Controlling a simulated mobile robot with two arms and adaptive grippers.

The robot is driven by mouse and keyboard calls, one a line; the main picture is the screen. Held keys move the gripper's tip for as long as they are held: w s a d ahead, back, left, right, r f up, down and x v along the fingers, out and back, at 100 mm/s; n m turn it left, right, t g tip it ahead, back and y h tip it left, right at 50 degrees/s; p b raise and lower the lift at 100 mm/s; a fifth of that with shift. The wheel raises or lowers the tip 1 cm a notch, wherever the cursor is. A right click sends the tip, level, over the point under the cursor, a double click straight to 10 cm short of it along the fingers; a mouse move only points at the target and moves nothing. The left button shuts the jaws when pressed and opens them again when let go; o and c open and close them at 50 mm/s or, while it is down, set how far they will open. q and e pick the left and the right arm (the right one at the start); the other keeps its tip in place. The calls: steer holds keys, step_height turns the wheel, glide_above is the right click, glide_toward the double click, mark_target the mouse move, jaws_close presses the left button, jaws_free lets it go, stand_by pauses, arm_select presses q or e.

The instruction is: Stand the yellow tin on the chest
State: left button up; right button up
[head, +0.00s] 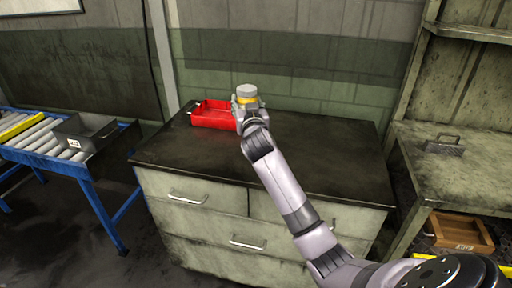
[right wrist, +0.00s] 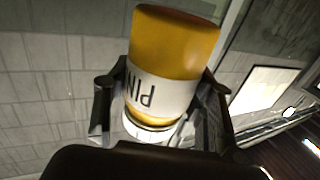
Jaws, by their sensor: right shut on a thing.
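The yellow tin (right wrist: 173,50) fills the middle of the right wrist view, between my two right fingers, with a white label showing upside-down letters. My right gripper (right wrist: 160,110) is shut on it. In the head view my right gripper (head: 247,105) is over the back part of the chest (head: 310,150), just right of the red tray. Only a yellow band and a grey top of the tin (head: 247,91) show there. I cannot tell whether the tin touches the chest top. My left gripper is not in view.
A red tray (head: 212,122) sits at the chest's back left, close beside my right gripper. The chest top right of my arm is bare. A roller conveyor (head: 45,140) with a grey bin (head: 85,140) stands left. A workbench (head: 455,165) stands right.

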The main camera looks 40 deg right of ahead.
step_height(320, 180, down, 18)
steer(key=b, duration=0.2)
steer(key=shift+b, duration=0.35)
steer(key=shift+r, duration=0.1)
steer(key=o, duration=0.9)
steer(key=shift+c, duration=0.2)
steer(key=o, duration=0.5)
steer(key=shift+c, duration=0.2)
steer(key=shift+s+a, duration=0.1)
